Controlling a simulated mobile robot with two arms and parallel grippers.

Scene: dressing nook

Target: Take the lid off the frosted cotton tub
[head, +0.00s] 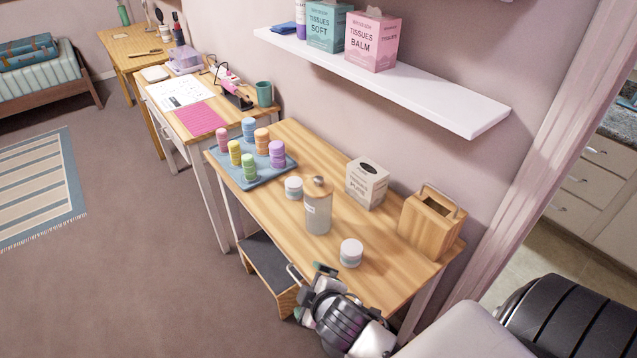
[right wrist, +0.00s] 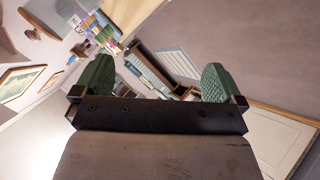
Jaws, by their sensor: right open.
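The frosted cotton tub (head: 318,215) stands upright on the wooden table (head: 385,275), near its middle. Its tan lid (head: 319,184) with a small metallic knob sits on top. My right gripper (head: 312,288) is low at the table's front edge, in front of the tub and apart from it. In the right wrist view its green-padded fingers (right wrist: 157,82) are spread wide with nothing between them. My left gripper is not in view.
Small white jars stand left (head: 293,187) and right (head: 351,253) of the tub. Behind are a tissue box (head: 367,183) and a wooden caddy (head: 432,224). A blue tray (head: 233,174) holds several colored stacks. A white shelf (head: 440,98) overhangs the back.

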